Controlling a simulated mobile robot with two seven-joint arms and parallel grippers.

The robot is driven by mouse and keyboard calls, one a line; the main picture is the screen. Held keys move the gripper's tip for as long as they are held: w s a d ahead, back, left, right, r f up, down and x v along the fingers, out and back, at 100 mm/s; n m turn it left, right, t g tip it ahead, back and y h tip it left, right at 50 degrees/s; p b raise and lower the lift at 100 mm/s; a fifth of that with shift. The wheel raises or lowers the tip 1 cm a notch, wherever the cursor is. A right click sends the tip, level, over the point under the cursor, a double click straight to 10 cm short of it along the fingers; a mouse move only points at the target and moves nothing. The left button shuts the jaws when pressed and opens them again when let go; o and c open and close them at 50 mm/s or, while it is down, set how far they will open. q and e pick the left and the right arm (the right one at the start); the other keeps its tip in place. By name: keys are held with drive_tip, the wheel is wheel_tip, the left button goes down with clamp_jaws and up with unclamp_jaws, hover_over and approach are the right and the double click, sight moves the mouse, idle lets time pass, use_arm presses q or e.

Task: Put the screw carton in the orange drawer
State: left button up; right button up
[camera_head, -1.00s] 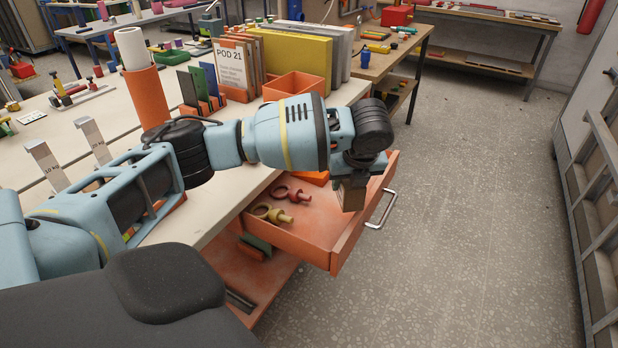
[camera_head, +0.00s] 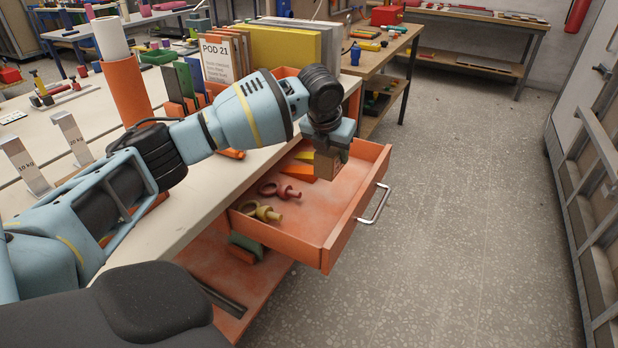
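The orange drawer (camera_head: 318,232) stands pulled out from the bench, open at the top, with a metal handle on its front. My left gripper (camera_head: 328,150) reaches over the drawer from the left and points down. It appears shut on the screw carton (camera_head: 327,167), a small brown box, which hangs at the drawer's far part. The fingers are mostly hidden by the wrist, and I cannot tell whether the carton touches the drawer floor. My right gripper is not in view.
A red ring-ended piece (camera_head: 280,190) and a yellow one (camera_head: 262,211) lie in the drawer's near left part. An orange and yellow item (camera_head: 298,171) lies behind them. The drawer's middle is clear. The bench top (camera_head: 190,215) borders it on the left.

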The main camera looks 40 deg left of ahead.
sight(324, 155)
use_arm(q)
wheel_tip(324, 155, down, 4)
drive_tip(key=shift+f+b, duration=0.3)
drive_tip(key=shift+f, duration=0.2)
wheel_tip(324, 155, down, 4)
drive_tip(key=shift+f+b, duration=0.15)
drive_tip(key=shift+b, duration=0.2)
drive_tip(key=shift+f, duration=0.15)
drive_tip(key=o, duration=1.2)
drive_tip(key=p+v, duration=0.2)
drive_tip(key=v, duration=1)
